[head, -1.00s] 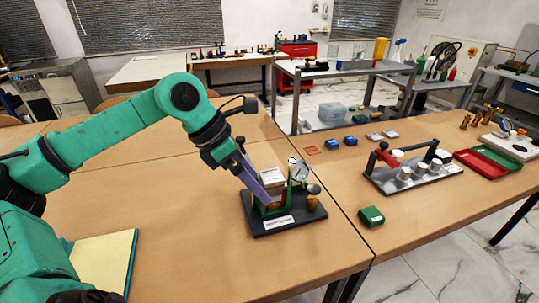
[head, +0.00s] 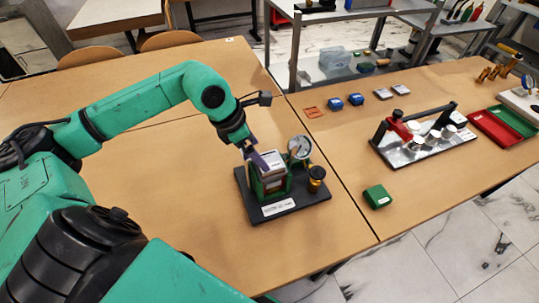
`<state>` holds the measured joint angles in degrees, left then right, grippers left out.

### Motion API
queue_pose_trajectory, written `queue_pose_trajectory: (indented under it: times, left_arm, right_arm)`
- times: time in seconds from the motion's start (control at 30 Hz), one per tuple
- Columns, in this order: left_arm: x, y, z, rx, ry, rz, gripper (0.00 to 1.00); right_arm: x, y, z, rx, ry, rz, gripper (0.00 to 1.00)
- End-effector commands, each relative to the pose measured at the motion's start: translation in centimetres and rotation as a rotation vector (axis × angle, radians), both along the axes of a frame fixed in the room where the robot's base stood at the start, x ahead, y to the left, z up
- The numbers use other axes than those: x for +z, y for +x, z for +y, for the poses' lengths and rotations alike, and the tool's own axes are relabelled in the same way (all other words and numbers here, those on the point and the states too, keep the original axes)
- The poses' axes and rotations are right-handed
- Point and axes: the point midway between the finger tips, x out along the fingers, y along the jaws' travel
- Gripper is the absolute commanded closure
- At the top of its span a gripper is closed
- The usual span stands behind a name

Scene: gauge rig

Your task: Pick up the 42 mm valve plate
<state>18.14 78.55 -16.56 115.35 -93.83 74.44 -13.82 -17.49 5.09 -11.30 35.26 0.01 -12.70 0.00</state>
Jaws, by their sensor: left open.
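A dark gauge rig (head: 318,200) stands on the near table, with a green holder, a round dial gauge (head: 299,147) and a black-and-gold knob (head: 317,177). A pale block or plate (head: 272,162) sits in the holder. I cannot tell whether it is the 42 mm valve plate; no size is readable. My left gripper (head: 258,158) is open, pointing down at the left upper side of that pale piece. It partly hides the piece, and I cannot tell whether they touch. My right gripper is not in view.
The right table holds a green box (head: 377,196), an orange-red piece (head: 313,112), two blue blocks (head: 336,103) and two small grey-topped pieces (head: 383,94). A metal fixture (head: 425,145) with white cylinders and red and green trays (head: 495,128) stand farther right. Table left of the rig is clear.

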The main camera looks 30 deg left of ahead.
Motion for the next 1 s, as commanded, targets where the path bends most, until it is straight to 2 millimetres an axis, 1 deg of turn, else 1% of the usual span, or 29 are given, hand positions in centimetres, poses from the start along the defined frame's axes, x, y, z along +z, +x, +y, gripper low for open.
queue_pose_trajectory:
  times: [0.03, 0.07, 0.17, 0.2, 0.3, 0.47, 0.5, 0.53, 0.57, 0.6, 0.67, 0.7, 0.73, 1.0]
  left_arm:
    - [-0.1, 0.3, -0.3, -0.001, -0.006, 0.001, 0.0]
    - [-0.4, 0.5, -0.5, -0.002, -0.008, 0.002, 0.0]
    - [-1.9, 1.5, -1.2, -0.003, -0.008, 0.003, 0.0]
    - [-2.8, 1.7, -1.3, -0.002, -0.006, 0.003, 0.0]
    - [-4.0, 2.0, -1.4, -0.001, -0.003, 0.001, 0.0]
    - [-4.3, 2.0, -1.4, -0.001, 0.0, 0.0, 0.0]
    - [-4.3, 2.0, -1.4, -0.001, 0.0, 0.0, 0.04]
    - [-4.3, 2.0, -1.4, -0.001, 0.0, 0.0, 0.15]
    - [-4.2, 2.0, -1.4, -0.001, 0.0, 0.0, 0.27]
    - [-4.2, 2.0, -1.4, -0.001, 0.0, 0.0, 0.42]
    - [-4.2, 2.0, -1.4, -0.001, 0.0, 0.0, 0.65]
    - [-4.2, 2.0, -1.4, -0.001, 0.0, 0.0, 0.8]
    - [-4.2, 2.0, -1.4, -0.001, -0.001, 0.0, 0.84]
    - [-3.9, 2.0, -1.4, -0.001, 0.0, -0.001, 0.84]
  right_arm:
    - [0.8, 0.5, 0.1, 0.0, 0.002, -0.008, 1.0]
    - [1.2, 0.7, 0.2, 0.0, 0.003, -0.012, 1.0]
    - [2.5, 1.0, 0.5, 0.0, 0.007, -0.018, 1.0]
    - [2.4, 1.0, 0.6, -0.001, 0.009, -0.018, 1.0]
    - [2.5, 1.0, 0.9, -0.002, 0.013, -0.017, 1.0]
    - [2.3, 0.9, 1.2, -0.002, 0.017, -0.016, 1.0]
    - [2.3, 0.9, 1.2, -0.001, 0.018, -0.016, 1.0]
    - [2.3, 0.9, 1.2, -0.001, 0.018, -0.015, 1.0]
    - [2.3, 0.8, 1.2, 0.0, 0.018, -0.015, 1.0]
    - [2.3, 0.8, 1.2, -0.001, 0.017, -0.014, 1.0]
    - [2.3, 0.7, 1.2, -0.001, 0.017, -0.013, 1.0]
    - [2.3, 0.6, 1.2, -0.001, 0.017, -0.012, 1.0]
    - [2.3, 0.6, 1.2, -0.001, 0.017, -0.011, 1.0]
    - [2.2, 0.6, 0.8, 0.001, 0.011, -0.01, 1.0]
